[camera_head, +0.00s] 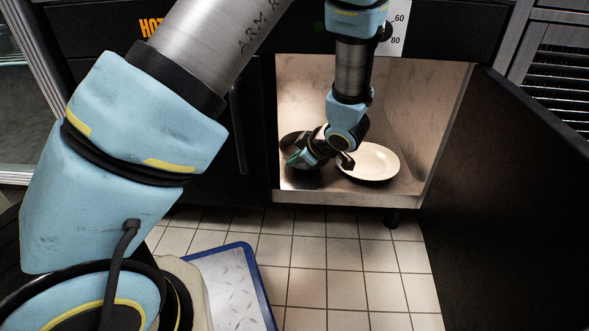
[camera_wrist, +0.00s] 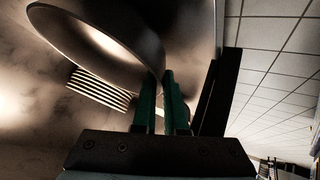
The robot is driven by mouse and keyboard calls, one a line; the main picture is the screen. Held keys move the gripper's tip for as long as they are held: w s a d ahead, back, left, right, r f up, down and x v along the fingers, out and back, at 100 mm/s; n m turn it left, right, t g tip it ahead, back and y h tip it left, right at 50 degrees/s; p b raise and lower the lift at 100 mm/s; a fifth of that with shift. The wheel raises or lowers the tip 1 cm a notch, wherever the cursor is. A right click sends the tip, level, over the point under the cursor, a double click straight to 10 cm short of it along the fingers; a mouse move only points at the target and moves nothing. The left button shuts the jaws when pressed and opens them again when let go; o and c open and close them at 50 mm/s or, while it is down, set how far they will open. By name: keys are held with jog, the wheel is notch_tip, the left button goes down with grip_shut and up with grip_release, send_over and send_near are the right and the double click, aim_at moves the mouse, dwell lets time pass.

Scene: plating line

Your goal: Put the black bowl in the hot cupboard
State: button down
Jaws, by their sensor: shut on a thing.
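The hot cupboard (camera_head: 440,140) stands open, its lit metal inside facing me and its dark door swung out to the right. My gripper (camera_head: 297,157) is inside it, low on the left, shut on the rim of the black bowl (camera_head: 288,146). In the wrist view the bowl (camera_wrist: 60,45) is at the upper left, tilted in that picture, and its rim meets the green fingers of my gripper (camera_wrist: 160,85). My gripper hides part of the bowl in the head view. I cannot tell whether the bowl touches the cupboard floor.
A white plate (camera_head: 376,160) lies on the cupboard floor just right of my gripper. The open door (camera_head: 510,200) bounds the right side. A closed dark front (camera_head: 200,170) lies left of the opening.

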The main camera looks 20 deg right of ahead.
jog(key=shift+f, duration=0.45)
jog(key=shift+r, duration=0.1)
jog(key=c, duration=1)
grip_release()
jog(key=shift+s+r, duration=0.1)
jog(key=shift+r, duration=0.05)
jog(key=shift+p+v, duration=3.65)
jog(key=shift+v, duration=2.2)
